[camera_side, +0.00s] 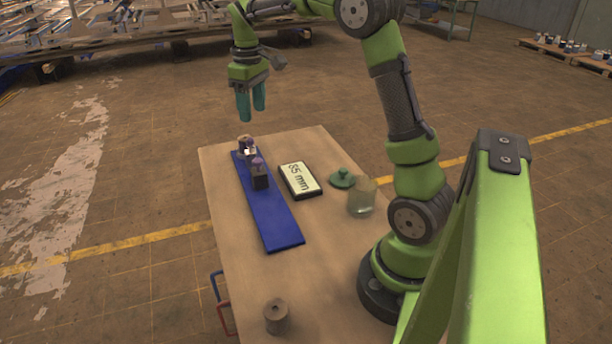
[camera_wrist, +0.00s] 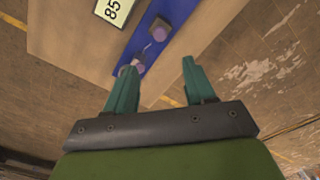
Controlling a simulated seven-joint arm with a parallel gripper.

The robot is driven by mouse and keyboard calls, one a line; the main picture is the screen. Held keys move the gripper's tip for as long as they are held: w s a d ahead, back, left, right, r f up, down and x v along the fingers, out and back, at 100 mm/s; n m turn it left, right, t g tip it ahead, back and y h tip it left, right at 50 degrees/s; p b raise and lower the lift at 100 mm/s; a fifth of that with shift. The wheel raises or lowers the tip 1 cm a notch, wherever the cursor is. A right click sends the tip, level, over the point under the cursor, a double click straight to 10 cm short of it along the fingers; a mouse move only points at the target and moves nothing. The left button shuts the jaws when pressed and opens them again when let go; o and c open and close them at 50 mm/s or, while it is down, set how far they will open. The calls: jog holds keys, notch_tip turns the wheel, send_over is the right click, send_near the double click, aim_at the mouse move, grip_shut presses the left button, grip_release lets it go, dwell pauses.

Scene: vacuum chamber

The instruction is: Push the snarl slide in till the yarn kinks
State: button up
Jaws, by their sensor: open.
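A long blue rail (camera_side: 275,222) lies on the table and carries two dark blocks with purple tops. The nearer block (camera_side: 260,178) stands around the middle of the rail, and the farther block (camera_side: 246,148) is at its far end. I cannot tell for certain which is the snarl slide. A thin pale strand, perhaps the yarn, seems to run between the blocks in the wrist view (camera_wrist: 143,53); its shape is too small to read. My gripper (camera_side: 251,112) is open and empty, its teal fingers pointing down above and beyond the far end of the rail, touching nothing.
A display (camera_side: 300,180) reading about "85 mm" lies right of the rail. A green lidded piece (camera_side: 342,178) and a clear glass (camera_side: 361,198) stand farther right. A brown cylinder (camera_side: 276,316) stands near the front. The table front around it is mostly clear.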

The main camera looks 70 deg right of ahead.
jog(key=shift+r, duration=1.45)
jog(key=s+a+m+t+y, duration=0.2)
jog(key=s+a+m+t, duration=0.2)
jog(key=s+a, duration=1.3)
jog(key=a+t, duration=0.3)
jog(key=shift+s+f, duration=0.25)
jog(key=shift+s, duration=0.15)
